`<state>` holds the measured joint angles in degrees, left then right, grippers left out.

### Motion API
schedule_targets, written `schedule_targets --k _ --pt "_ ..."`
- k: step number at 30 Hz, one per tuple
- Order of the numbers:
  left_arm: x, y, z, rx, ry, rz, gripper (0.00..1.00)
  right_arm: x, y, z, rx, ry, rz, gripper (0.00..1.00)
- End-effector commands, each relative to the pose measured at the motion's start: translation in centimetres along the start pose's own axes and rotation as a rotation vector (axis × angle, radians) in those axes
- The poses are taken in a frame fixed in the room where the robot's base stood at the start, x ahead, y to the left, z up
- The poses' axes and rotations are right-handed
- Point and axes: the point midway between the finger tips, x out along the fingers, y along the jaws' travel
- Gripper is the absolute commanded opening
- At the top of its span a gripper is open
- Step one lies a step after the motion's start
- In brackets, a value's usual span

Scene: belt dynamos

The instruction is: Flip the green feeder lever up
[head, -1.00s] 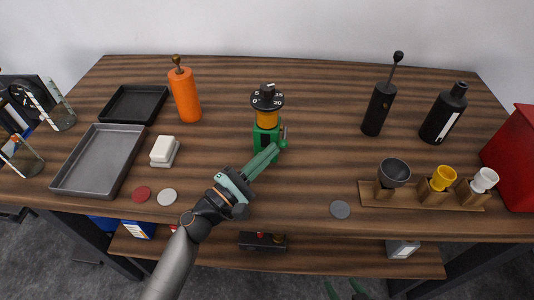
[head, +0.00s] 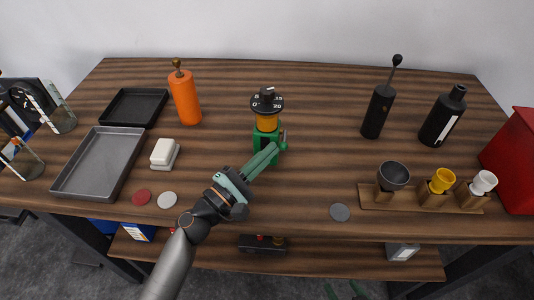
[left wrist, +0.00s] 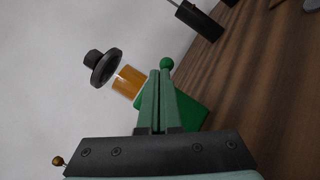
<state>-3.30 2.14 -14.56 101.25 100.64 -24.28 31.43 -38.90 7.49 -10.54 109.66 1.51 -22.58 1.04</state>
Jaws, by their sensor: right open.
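The feeder has a green base (head: 266,136), an amber middle (head: 267,122) and a black numbered dial on top (head: 267,102). It stands upright at the table's middle; its base also shows behind my fingers in the left wrist view (left wrist: 187,112). A small green lever with a round knob (left wrist: 166,63) is on its right side; I cannot tell its exact tilt. My left gripper (head: 273,150) is in front of the base, its tips close to the lever; contact is unclear. Its fingers (left wrist: 160,75) lie together, holding nothing visible. My right gripper (head: 345,289) is open, low at the bottom edge.
An orange grinder (head: 185,97), a white block (head: 164,153) and a grey tray (head: 101,163) stand left. Black bottles (head: 378,108) (head: 441,118), a wooden cup rack (head: 410,198) and a red box (head: 514,160) are right.

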Motion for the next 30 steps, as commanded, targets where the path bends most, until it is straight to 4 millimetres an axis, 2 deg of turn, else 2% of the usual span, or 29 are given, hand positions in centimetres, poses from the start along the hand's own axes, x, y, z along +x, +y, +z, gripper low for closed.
schedule_targets --k 21,30 --pt "1.5 3.3 1.8 0.003 -0.003 0.001 0.0 -0.9 -0.1 -1.0 0.0 0.001 0.0 0.69" --pt "1.8 3.7 1.9 0.001 -0.002 0.0 0.0 -1.0 -0.1 -1.1 0.0 0.001 0.0 0.69"
